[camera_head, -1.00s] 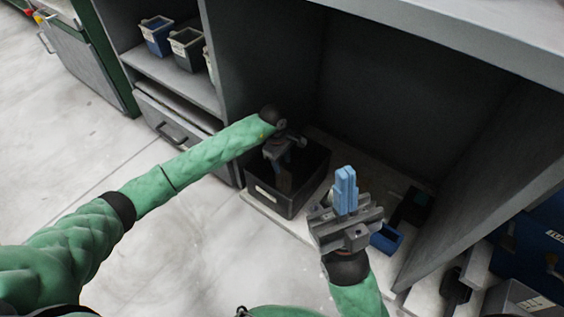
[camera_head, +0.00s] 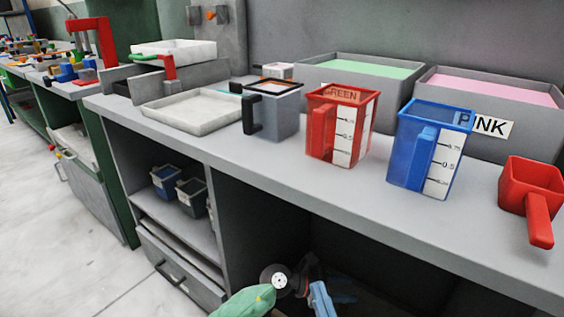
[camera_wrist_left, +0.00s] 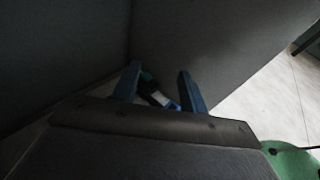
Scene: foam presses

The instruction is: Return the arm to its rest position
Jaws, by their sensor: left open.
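My left arm comes in low in the head view, its green sleeve ending at a round wrist joint. My left gripper (camera_head: 342,291) is dim in the shaded bay under the counter. The left wrist view shows its two blue fingers (camera_wrist_left: 157,70) apart, with nothing held between them. Beyond them lie a small blue object (camera_wrist_left: 172,105) and a dark object, too dim to make out.
Above the grippers, the counter (camera_head: 400,232) carries a red jug (camera_head: 321,125), a blue jug (camera_head: 406,143), a grey jug (camera_head: 284,112) and a red scoop (camera_head: 533,183). Cubby bins (camera_head: 166,181) stand at left. Open floor (camera_head: 95,262) lies at the lower left.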

